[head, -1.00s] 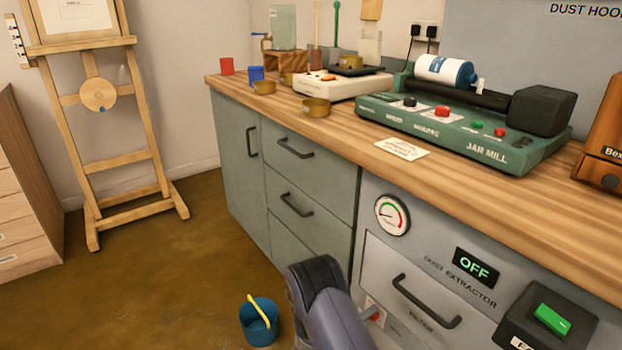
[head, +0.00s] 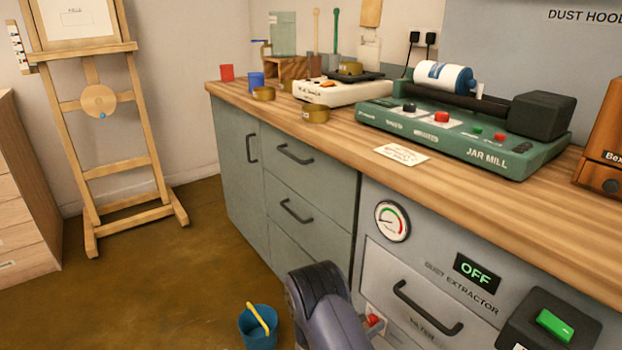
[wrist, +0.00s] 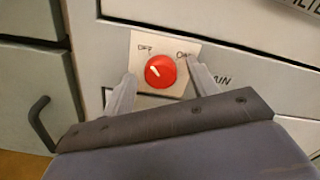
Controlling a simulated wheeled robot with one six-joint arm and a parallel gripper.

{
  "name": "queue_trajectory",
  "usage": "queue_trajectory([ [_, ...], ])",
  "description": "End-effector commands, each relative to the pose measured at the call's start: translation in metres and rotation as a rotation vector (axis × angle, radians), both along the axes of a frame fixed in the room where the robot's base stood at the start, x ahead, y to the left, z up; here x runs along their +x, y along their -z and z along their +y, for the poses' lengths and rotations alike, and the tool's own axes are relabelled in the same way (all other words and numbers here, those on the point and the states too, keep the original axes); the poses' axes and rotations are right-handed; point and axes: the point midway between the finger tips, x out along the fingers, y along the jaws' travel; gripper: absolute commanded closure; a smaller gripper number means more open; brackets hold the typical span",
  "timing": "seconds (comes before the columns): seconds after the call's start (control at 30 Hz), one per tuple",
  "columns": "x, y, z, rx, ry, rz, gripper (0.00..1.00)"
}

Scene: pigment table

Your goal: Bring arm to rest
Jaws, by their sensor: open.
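In the wrist view my gripper (wrist: 160,85) is open, its two fingers apart on either side of a round red knob (wrist: 160,71). The knob sits on a pale plate (wrist: 143,45) with lettering along its top, and its white mark points to the upper left. I cannot tell whether the fingers touch the knob. In the head view my arm reaches up from the bottom edge and hides the gripper; part of the red knob (head: 374,320) shows just right of the arm.
The dust extractor front (head: 375,270) has a gauge, a drawer handle and a lit "OFF" sign (head: 476,271). The wooden counter (head: 350,145) holds a green jar mill (head: 450,135) and several small pots. A blue bucket (head: 256,332) stands on the floor left of my arm. Open floor lies beyond it.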

Motion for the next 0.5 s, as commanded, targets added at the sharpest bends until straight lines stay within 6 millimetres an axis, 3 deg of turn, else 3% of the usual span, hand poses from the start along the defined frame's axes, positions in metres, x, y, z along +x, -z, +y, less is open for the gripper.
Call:
queue_trajectory([
  [0.5,-0.0007,-0.0009,-0.0005,0.241,0.000,-0.332,0.44],
])
